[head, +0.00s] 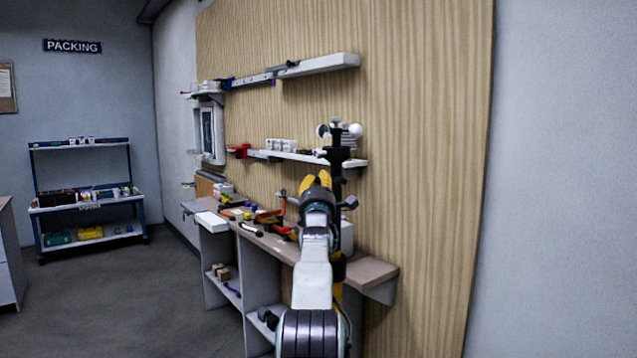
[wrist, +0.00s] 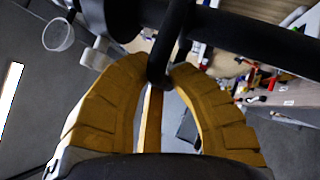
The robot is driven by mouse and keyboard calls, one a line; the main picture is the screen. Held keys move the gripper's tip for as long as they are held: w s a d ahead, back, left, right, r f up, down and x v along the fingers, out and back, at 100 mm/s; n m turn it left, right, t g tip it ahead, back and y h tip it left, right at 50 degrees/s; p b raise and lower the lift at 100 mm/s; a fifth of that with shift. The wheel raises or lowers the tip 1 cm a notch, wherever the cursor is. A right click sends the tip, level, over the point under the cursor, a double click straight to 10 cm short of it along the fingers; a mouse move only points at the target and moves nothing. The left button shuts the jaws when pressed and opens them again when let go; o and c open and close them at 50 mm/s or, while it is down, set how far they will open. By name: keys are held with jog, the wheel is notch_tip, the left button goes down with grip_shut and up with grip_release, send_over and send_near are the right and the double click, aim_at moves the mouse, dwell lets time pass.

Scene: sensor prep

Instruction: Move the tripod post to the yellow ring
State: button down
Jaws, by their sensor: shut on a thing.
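The tripod post (head: 337,148) is a dark upright post with pale cups and a white stacked part near its top, seen in the head view in front of the wood panel. My gripper (head: 316,181) has yellow fingers and is at the post's left side, shut on it. In the wrist view the dark post (wrist: 178,35) runs between the fingertips of my gripper (wrist: 161,76), with a dark crossbar and a clear cup beside it. The post's lower end is partly hidden by my arm. I cannot make out the yellow ring in either view.
A workbench (head: 375,272) with tools and small parts runs along the panel, close under my arm. A lower shelf (head: 350,161) and an upper shelf (head: 325,63) hang on the panel. A cart (head: 88,200) stands at the far left. The floor (head: 140,290) left of the bench is clear.

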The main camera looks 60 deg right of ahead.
jog(key=c, duration=1.4)
grip_release()
jog(key=shift+a+r, duration=0.1)
jog(key=shift+r, duration=0.1)
jog(key=shift+c, duration=0.2)
jog(key=o, duration=0.3)
jog(key=shift+f, duration=0.2)
jog(key=shift+o, duration=0.2)
jog(key=shift+s+a, duration=0.1)
jog(key=v, duration=1.1)
jog(key=shift+a, duration=0.3)
jog(key=shift+s+f, duration=0.1)
jog(key=shift+s, duration=0.05)
